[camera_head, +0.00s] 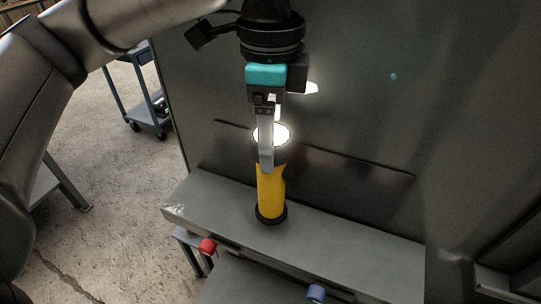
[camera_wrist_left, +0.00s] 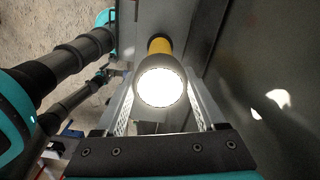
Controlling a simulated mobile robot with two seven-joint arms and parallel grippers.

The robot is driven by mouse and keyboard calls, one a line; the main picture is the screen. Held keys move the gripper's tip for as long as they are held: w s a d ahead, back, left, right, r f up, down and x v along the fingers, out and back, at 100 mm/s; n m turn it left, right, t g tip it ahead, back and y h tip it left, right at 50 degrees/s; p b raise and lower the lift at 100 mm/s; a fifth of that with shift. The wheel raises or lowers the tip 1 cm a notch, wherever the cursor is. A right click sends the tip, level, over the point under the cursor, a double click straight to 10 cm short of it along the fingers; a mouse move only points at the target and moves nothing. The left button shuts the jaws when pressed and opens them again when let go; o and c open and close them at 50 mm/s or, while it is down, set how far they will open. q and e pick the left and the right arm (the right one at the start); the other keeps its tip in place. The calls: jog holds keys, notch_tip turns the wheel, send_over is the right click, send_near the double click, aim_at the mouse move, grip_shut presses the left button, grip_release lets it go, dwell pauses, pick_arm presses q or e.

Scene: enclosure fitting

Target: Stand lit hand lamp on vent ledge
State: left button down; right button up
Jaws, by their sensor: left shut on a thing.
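The hand lamp (camera_head: 271,195) has a yellow body, a black base and a bright lit head facing up. It stands upright over the grey vent ledge (camera_head: 350,248), and its base appears to rest on the top, though a small gap cannot be ruled out. My left gripper (camera_head: 267,165) comes from above and is shut on the lamp near its head. In the left wrist view the glowing lamp head (camera_wrist_left: 160,88) sits between the two fingers and hides most of the body. My right gripper is not in view.
A grey metal wall (camera_head: 350,100) with a long dark strip (camera_head: 360,172) rises behind the ledge. The ledge is clear right of the lamp. A blue cart (camera_head: 135,90) stands on the floor behind.

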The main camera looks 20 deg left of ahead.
pick_arm(q)
jog(key=shift+f, duration=1.95)
grip_release()
notch_tip(320, 180, up, 12)
jog(key=shift+r+p, duration=0.15)
jog(key=shift+p, duration=0.4)
